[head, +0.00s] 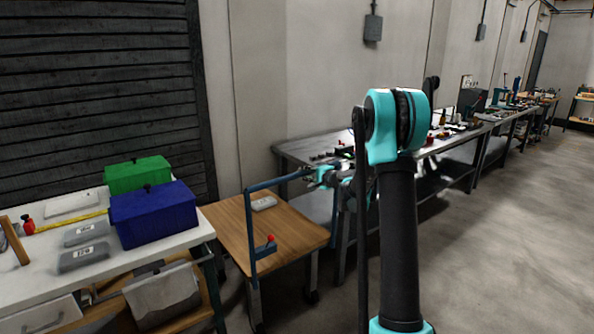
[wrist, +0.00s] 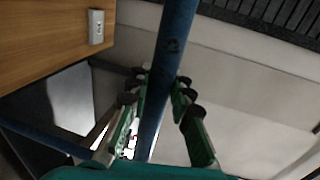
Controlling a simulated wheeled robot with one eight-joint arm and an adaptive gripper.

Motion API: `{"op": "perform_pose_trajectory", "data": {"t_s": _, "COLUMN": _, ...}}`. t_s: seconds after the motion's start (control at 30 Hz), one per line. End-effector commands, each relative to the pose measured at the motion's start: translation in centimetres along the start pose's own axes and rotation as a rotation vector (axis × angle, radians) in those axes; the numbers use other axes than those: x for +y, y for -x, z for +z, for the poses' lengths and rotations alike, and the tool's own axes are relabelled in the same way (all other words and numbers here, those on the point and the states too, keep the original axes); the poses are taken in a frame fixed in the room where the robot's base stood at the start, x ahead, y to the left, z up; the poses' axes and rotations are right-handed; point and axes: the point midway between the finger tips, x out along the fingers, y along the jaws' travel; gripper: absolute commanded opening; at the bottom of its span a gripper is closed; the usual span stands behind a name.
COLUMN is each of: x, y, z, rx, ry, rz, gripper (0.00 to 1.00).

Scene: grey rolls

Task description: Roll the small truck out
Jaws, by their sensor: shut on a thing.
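The small truck (head: 295,232) is a low cart with a wooden deck and a blue tubular handle (head: 262,186). It stands between the white workbench on the left and the long grey bench. In the wrist view its deck (wrist: 45,40) fills the upper left, and the blue handle bar (wrist: 172,45) runs down between my fingers. My gripper (head: 320,176) is shut on the handle bar, near the bar's right end in the head view. The fingers (wrist: 165,84) lie on both sides of the bar. My arm hides part of the area right of the truck.
A small grey box (head: 264,203) lies on the deck. The white workbench (head: 190,238) with a blue box (head: 153,215) and a green box (head: 137,175) stands close on the left. A long grey bench (head: 300,150) runs behind. Open concrete floor (head: 490,250) lies right.

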Motion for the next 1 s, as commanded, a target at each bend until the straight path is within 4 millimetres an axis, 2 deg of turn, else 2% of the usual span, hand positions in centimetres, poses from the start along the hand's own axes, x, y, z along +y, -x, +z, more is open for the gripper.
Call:
{"op": "perform_pose_trajectory", "data": {"t_s": 0.03, "x": 0.4, "y": 1.8, "z": -0.1, "rx": 0.005, "ry": 0.001, "rz": 0.001, "gripper": 0.0}}
{"op": "perform_pose_trajectory", "data": {"t_s": 0.1, "x": 0.8, "y": 3.7, "z": -0.1, "rx": 0.005, "ry": 0.0, "rz": 0.001, "gripper": 0.0}}
{"op": "perform_pose_trajectory", "data": {"t_s": 0.6, "x": 3.5, "y": 17.4, "z": -0.1, "rx": 0.006, "ry": 0.0, "rz": 0.002, "gripper": 0.0}}
{"op": "perform_pose_trajectory", "data": {"t_s": 0.8, "x": 4.6, "y": 22.7, "z": -0.1, "rx": 0.006, "ry": -0.001, "rz": 0.002, "gripper": 0.0}}
{"op": "perform_pose_trajectory", "data": {"t_s": 1.0, "x": 5.5, "y": 27.1, "z": -0.1, "rx": 0.005, "ry": 0.0, "rz": 0.002, "gripper": 0.0}}
